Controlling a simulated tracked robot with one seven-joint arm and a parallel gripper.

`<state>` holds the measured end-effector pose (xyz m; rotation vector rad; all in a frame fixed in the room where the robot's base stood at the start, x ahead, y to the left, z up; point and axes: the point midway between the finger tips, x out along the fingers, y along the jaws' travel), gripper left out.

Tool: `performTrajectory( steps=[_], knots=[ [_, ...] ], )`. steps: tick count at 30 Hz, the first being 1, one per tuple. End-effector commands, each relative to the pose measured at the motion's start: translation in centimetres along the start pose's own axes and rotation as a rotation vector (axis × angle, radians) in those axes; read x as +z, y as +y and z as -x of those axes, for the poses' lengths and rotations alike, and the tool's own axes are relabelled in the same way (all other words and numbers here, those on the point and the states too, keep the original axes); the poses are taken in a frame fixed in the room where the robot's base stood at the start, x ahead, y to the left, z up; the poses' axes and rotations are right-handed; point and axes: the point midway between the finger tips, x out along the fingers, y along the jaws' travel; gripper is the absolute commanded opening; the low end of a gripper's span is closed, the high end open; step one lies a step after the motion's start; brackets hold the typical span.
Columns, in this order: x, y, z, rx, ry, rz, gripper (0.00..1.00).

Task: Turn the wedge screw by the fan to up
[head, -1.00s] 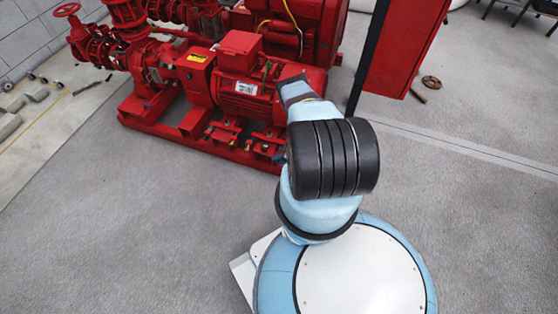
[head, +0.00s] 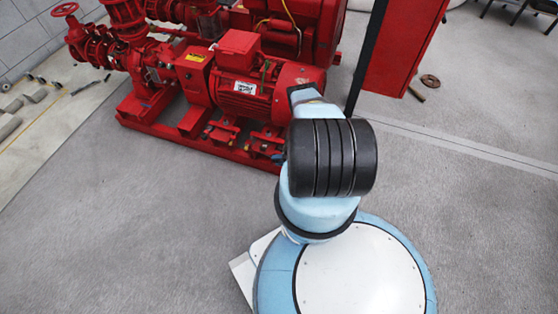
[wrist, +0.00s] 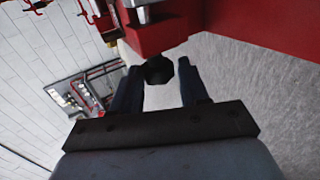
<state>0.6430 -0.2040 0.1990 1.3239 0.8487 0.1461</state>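In the wrist view, a dark, faceted screw head (wrist: 158,70), which looks like the wedge screw, sits below a red block (wrist: 165,32). My gripper (wrist: 161,77) has its two dark fingers apart, one on each side of the screw head. My gripper and the screw head are hidden there behind my arm.
The red base frame (head: 190,140) runs under the pump and motor. A red cabinet (head: 402,45) with a dark post (head: 367,55) stands right of the motor. Loose pipe pieces (head: 12,120) lie by the left wall. Grey floor in front is clear.

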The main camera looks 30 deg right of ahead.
Motion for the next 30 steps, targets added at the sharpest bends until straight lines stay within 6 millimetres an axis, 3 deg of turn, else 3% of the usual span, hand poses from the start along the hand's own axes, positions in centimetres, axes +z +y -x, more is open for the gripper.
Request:
performTrajectory(
  steps=[11, 30],
  knots=[
    [0.1, 0.1, 0.8, 0.002, -0.001, -0.001, 0.44],
    [0.1, 0.0, 11.9, 0.0, 0.0, -0.001, 0.44]
  ],
)
